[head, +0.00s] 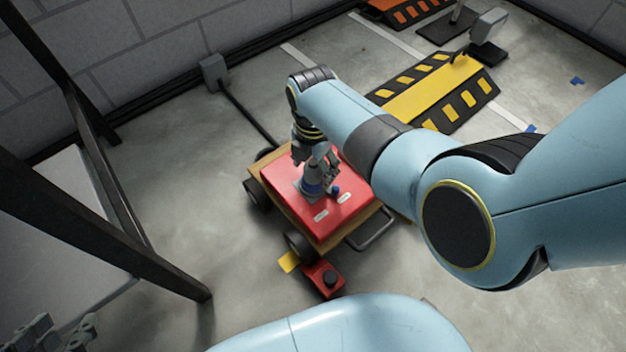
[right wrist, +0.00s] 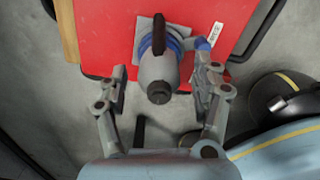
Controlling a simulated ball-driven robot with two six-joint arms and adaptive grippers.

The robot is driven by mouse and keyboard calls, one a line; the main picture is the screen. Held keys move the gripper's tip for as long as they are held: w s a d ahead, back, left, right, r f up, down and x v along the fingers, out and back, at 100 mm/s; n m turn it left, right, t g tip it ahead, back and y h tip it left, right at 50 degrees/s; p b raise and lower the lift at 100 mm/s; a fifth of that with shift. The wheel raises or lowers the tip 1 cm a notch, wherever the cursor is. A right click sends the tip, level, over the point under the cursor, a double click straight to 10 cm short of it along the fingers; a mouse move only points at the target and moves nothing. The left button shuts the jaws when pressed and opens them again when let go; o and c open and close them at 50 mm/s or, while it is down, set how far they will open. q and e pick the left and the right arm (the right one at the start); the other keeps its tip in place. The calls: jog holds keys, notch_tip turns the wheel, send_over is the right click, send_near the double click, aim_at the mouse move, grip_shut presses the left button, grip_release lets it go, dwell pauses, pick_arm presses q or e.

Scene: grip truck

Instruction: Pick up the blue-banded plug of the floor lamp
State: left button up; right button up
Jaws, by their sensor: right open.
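The blue-banded plug (right wrist: 158,72) is a grey cylinder with a blue ring at its base, on a grey square plate on a red panel (right wrist: 105,30). The panel tops a wheeled cart, and the blue band (head: 312,188) shows at its middle in the head view. My right gripper (right wrist: 165,76) is open, with one finger on each side of the plug and a visible gap at each side. In the head view the right gripper (head: 318,172) is over the panel and hides part of the plug. My left gripper (head: 55,333) is partly visible at the bottom left, away from the cart.
A blue knob (head: 335,191) sits beside the plug. A red box with a black button (head: 329,279) is at the cart's near side. A yellow-black ramp (head: 435,92) lies behind on the right. A dark-framed table (head: 65,200) stands at the left.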

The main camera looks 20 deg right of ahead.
pick_arm(q)
jog(key=shift+s+f+t, duration=0.1)
jog(key=shift+f+t, duration=0.25)
jog(key=shift+t, duration=0.15)
pick_arm(e)
jog(key=shift+f, duration=0.5)
grip_shut()
jog(key=shift+r, duration=0.2)
